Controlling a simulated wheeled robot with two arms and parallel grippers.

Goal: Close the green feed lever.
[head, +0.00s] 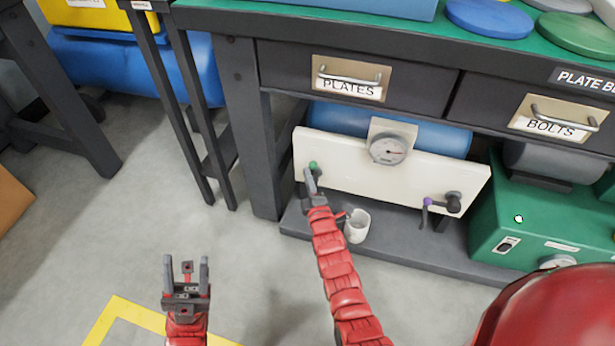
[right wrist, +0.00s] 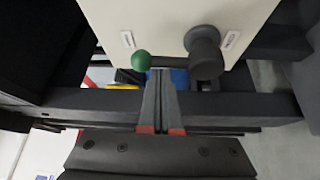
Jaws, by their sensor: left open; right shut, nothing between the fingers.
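The green feed lever's round knob (head: 312,165) shows at the left end of a cream panel (head: 345,185) under the bench. It also shows in the right wrist view as a green ball (right wrist: 141,61), beside a dark round valve body (right wrist: 205,52). My right gripper (head: 310,178) is shut and empty, close to the green knob. In the right wrist view its fingertips (right wrist: 160,73) lie just right of the ball; I cannot tell whether they touch it. My left gripper (head: 187,265) is open and empty above the floor, far from the panel.
A pressure gauge (head: 388,149) sits mid-panel, and a purple-tipped lever (head: 427,202) at its right end. A white cup (head: 357,226) stands on the low shelf below. A green machine (head: 530,220) is at the right. Drawers overhang the panel. Floor at the left is clear.

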